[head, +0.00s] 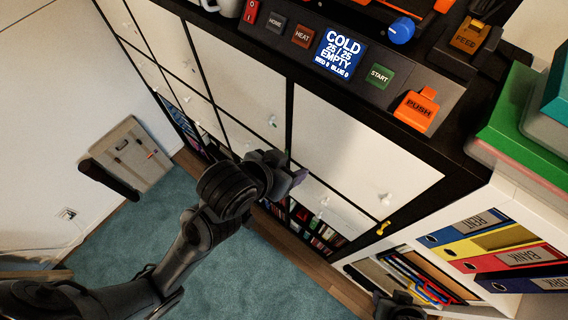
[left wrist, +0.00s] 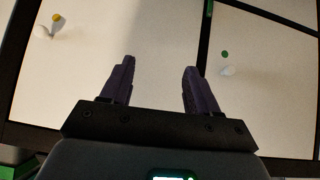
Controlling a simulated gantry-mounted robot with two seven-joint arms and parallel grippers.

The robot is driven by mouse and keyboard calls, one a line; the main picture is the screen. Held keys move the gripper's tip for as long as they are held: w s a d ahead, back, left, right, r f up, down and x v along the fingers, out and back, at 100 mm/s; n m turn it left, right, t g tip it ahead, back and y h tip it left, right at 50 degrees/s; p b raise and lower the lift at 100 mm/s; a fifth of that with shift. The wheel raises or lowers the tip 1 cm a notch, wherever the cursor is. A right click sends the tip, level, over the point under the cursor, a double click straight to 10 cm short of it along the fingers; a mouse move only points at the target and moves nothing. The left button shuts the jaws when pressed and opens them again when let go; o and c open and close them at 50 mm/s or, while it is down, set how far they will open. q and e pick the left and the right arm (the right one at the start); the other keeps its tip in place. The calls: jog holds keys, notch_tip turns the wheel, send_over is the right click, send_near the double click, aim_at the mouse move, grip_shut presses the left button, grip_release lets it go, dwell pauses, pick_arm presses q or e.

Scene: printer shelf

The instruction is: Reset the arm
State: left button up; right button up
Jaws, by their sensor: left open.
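My left arm comes in from the lower left in the head view, and its gripper (head: 298,178) hangs in front of the white cabinet fronts (head: 350,135), below the printer panel. In the left wrist view the two dark purple fingers (left wrist: 158,75) stand apart with nothing between them. They point at the pale cabinet fronts; I cannot tell the exact distance.
The printer's control panel (head: 370,75) reads COLD and EMPTY, with an orange PUSH part (head: 415,112) at its right. Binders (head: 500,257) fill a white shelf at the right. A flat beige case (head: 130,155) leans at the left wall. Teal carpet (head: 240,275) lies open below.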

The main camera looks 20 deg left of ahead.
pick_arm(q)
jog(key=shift+s+a+f, duration=0.1)
jog(key=shift+s+f, duration=0.05)
jog(key=shift+f, duration=0.1)
dwell(0.3)
jog(key=s+a+f+g+y+p, duration=0.2)
jog(key=s+a+f+g+p, duration=0.3)
jog(key=s+a+f, duration=0.5)
jog(key=s+f, duration=0.2)
jog(key=s, duration=0.1)
jog(key=shift+s+f+n+p, duration=0.25)
jog(key=shift+s+n+p, duration=0.05)
jog(key=shift+s+p, duration=0.1)
dwell(1.5)
